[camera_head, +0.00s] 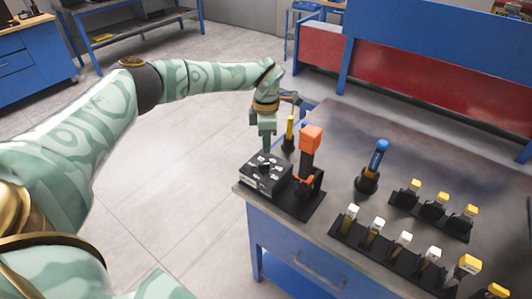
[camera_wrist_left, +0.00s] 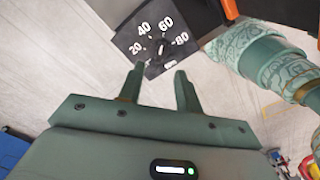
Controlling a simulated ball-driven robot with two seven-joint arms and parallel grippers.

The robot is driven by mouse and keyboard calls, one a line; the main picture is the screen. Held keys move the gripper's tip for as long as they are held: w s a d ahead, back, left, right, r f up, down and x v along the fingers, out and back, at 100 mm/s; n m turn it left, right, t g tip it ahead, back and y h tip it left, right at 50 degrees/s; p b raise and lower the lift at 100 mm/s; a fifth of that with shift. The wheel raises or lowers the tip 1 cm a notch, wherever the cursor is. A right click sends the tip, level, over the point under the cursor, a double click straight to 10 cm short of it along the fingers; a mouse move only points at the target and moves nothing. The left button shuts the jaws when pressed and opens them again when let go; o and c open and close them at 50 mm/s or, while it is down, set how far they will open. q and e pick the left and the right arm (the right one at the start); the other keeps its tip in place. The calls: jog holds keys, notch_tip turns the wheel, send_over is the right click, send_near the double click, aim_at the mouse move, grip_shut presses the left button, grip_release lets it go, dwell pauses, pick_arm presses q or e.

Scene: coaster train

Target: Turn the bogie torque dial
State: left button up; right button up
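The torque dial is on a black box (camera_head: 265,175) at the near left corner of the workbench. In the left wrist view the dial face (camera_wrist_left: 154,38) shows white numbers from 20 to 80, with a small dark knob (camera_wrist_left: 157,50) near its middle. My left gripper (camera_head: 266,146) points down just above the box. In the left wrist view its two fingers (camera_wrist_left: 159,72) are apart with nothing between them, and the knob lies just beyond the tips. I cannot tell whether a finger touches the knob. My right gripper is not in view.
An orange-topped tool (camera_head: 311,139) stands close to the right of the box, with a yellow-handled tool (camera_head: 290,130) behind. A blue-handled tool (camera_head: 376,160) and racks of yellow and white handles (camera_head: 400,240) stand farther right on the workbench (camera_head: 345,125). Open floor lies left of it.

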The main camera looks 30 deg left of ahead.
pick_arm(q)
notch_tip(320, 180, up, 8)
jog(key=shift+f, duration=0.15)
jog(key=shift+f, duration=0.1)
dwell(0.5)
